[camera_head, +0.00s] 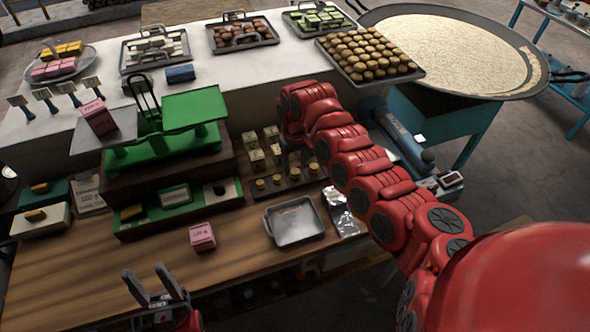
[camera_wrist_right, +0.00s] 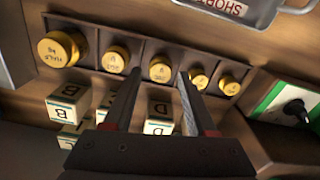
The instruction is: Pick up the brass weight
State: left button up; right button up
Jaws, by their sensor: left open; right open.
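Several round brass weights (camera_head: 277,180) sit in a row in a dark compartment tray (camera_wrist_right: 86,28) on the wooden counter. In the right wrist view, the largest weight (camera_wrist_right: 62,48) is at the left end, and the others get smaller to the right. My right gripper (camera_wrist_right: 160,82) is open and points down at the row. Its fingertips lie to either side of the middle brass weight (camera_wrist_right: 160,69) in the picture; I cannot tell the height left between them. In the head view, the red right arm partly hides the tray. My left gripper (camera_head: 146,272) is open and empty at the bottom left.
Lettered cream blocks (camera_wrist_right: 160,110) stand close beside the weights. A green balance scale (camera_head: 165,140) carries a pink box (camera_head: 98,117) on its left pan. A metal tray (camera_head: 294,222) and another pink box (camera_head: 202,237) are on the front counter. Clear wood lies left of that box.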

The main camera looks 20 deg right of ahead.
jog(key=shift+f, duration=0.9)
grip_shut()
jog(key=shift+r, duration=0.1)
